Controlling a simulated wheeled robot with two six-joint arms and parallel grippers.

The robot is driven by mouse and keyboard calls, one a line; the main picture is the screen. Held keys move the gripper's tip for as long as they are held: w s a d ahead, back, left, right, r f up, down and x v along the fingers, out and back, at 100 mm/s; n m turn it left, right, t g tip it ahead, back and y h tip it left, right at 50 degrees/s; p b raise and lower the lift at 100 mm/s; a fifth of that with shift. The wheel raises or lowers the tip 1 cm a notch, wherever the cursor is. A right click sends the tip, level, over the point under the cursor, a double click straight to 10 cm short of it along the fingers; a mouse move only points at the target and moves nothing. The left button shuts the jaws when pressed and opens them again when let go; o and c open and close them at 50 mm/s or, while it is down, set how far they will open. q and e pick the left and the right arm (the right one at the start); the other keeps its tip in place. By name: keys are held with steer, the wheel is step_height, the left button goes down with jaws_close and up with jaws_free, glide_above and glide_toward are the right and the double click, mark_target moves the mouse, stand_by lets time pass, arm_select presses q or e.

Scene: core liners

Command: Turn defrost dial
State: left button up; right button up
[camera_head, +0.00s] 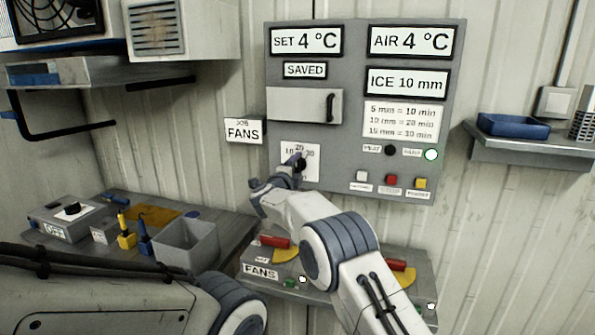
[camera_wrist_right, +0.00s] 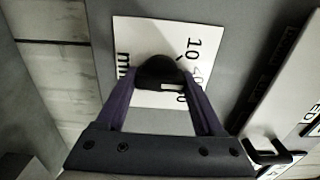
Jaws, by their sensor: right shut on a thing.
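The defrost dial is a black knob on a white scale plate (camera_head: 287,150) at the lower left of the grey control panel (camera_head: 300,210). In the right wrist view the dark knob (camera_wrist_right: 160,72) sits between my fingers, with part of the plate's printing beside it. My right gripper (camera_head: 298,163) is at the dial and shut on the knob; it also shows in the right wrist view (camera_wrist_right: 160,95). The gripper covers much of the dial in the head view. My left arm crosses the lower left, and its gripper is out of the picture.
The panel shows SET 4 °C (camera_head: 306,41), AIR 4 °C (camera_head: 411,41) and ICE 10 mm (camera_head: 406,82). A time chart (camera_head: 403,119) hangs above several buttons. A FANS box (camera_head: 262,271) with red handles is below. A blue tray (camera_head: 513,126) is on the right shelf.

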steer(key=o, duration=1.4)
steer(key=shift+s+a+f, duration=0.1)
steer(key=shift+s+a, duration=0.05)
steer(key=shift+s, duration=0.15)
steer(key=b+v, duration=0.3)
steer(key=v, duration=0.6)
steer(key=shift+s, duration=0.35)
